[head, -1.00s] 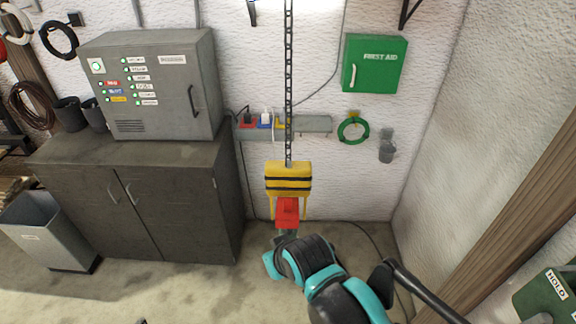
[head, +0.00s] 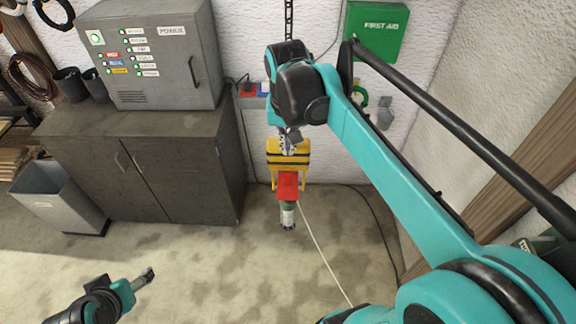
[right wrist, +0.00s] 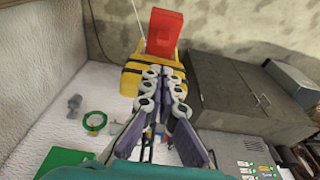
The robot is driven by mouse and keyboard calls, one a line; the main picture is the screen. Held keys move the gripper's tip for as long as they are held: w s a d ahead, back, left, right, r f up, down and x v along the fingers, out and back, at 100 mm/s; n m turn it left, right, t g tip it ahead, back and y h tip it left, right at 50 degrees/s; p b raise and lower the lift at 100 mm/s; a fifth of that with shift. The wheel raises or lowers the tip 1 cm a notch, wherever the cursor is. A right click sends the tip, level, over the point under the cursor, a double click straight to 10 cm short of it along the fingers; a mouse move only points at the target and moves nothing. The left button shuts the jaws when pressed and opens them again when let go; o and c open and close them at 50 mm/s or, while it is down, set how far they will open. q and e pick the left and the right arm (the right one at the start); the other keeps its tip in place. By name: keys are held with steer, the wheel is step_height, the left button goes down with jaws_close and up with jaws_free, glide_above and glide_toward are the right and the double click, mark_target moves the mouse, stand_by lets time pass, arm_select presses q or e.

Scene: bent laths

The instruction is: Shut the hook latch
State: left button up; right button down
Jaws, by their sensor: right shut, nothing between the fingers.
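A yellow hoist block (head: 287,157) with black bands hangs at the back wall, and a red part (head: 287,184) sits below it. A dark green and white cylindrical piece (head: 288,216) shows under the red part. I cannot make out the hook or its latch clearly. My right gripper (head: 288,148) is shut and empty at the top of the block. The right wrist view shows its fingers (right wrist: 162,82) together in front of the yellow block (right wrist: 128,80), with the red part (right wrist: 163,32) beyond. My left gripper (head: 148,274) is low at the left, far from the block; its jaw state is unclear.
A chain (head: 288,20) runs up above the block. A dark cabinet (head: 180,175) with a grey control box (head: 160,60) stands left, a bin (head: 60,198) beside it. A green first aid box (head: 376,32) is on the wall. A pale cord (head: 322,252) trails down right.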

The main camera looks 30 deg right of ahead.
mark_target(288, 181)
steer(key=f, duration=0.3)
steer(key=w+f, duration=0.1)
steer(key=f, duration=0.6)
steer(key=shift+w+d, duration=0.2)
steer(key=shift+d, duration=0.2)
